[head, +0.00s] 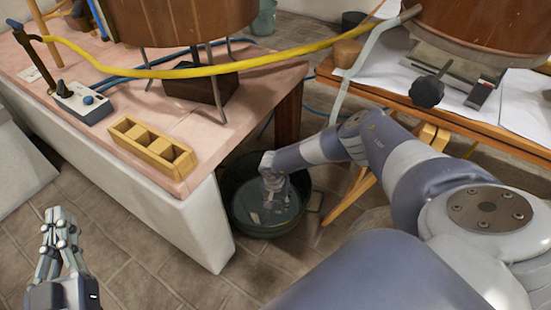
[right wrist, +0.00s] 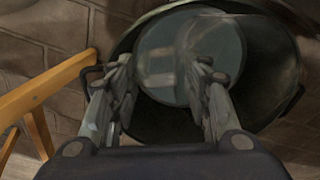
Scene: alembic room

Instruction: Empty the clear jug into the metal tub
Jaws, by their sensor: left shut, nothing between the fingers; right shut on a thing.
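The metal tub (head: 236,213), dark and round with side handles, stands on the floor between the two tables. My right gripper (head: 272,196) reaches down over the tub's opening, shut on the clear jug (head: 280,214). In the right wrist view the jug (right wrist: 220,50) shows as a pale see-through round shape beyond the fingers (right wrist: 160,85), with the tub's dark wall (right wrist: 275,65) around it. The jug's tilt and contents cannot be told. My left gripper (head: 60,222) is shut and empty, over the floor at the lower left.
The pink-topped table (head: 230,110) holds a yellow compartment tray (head: 150,147) and a control box (head: 82,102). A yellow hose (head: 240,66) spans to the wooden table (head: 455,115) at right. The tub stands close to the pink table's side. Tiled floor is clear at lower left.

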